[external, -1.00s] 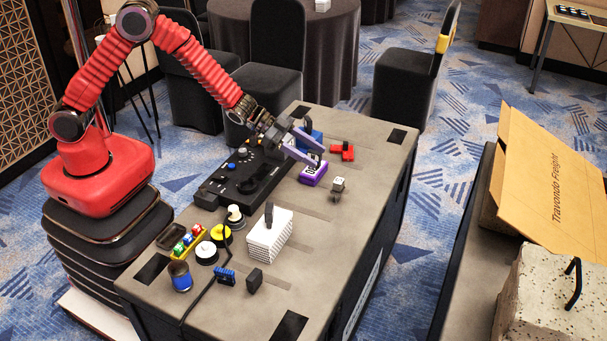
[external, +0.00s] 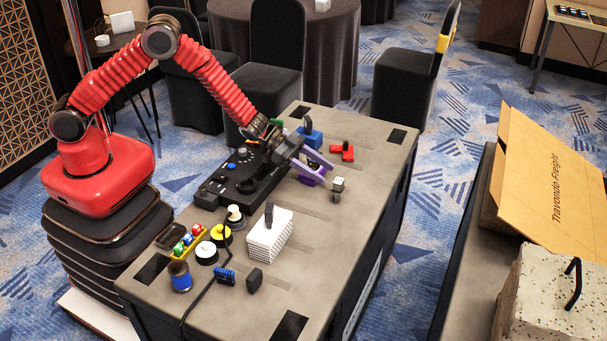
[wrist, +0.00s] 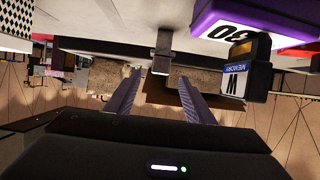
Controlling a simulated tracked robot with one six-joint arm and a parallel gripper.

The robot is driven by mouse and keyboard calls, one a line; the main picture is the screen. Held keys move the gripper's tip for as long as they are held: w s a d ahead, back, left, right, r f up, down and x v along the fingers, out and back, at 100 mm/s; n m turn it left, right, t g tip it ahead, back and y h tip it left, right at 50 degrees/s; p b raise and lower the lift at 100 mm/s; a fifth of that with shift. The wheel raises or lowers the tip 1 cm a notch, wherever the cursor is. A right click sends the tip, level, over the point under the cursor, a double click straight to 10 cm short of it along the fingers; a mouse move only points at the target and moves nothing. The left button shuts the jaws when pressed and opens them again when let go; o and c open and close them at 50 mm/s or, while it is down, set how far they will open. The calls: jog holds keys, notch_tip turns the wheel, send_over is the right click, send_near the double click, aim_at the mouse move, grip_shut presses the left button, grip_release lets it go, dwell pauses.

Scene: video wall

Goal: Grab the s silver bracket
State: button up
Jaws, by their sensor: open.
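The silver bracket (external: 338,187) is a small grey block-like piece standing on the table, to the right of a purple object (external: 308,178). In the wrist view the bracket (wrist: 163,48) hangs from the upside-down tabletop, ahead of my fingers and roughly centred between them. My gripper (external: 322,166) is open and empty, just above and left of the bracket in the external view. In the wrist view its two purple-grey fingers (wrist: 160,80) are apart with nothing between them. The gripper partly hides the purple object in the external view.
The purple object (wrist: 240,22) is close by the right finger in the wrist view, with a small memory-labelled item (wrist: 238,78) beside it. A red piece (external: 342,152) and blue piece (external: 310,137) stand behind. A white stack (external: 268,238) stands in front. The table right of the bracket is clear.

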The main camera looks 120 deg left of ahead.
aim_at(343, 186)
jog(key=x, duration=0.6)
jog(key=shift+f, duration=0.1)
jog(key=x, duration=0.3)
jog(key=shift+w+f, duration=0.2)
jog(key=shift+f, duration=0.05)
jog(key=shift+w+f, duration=0.3)
jog(key=shift+w, duration=0.4)
jog(key=shift+c, duration=0.5)
grip_shut()
jog(key=shift+r, duration=0.1)
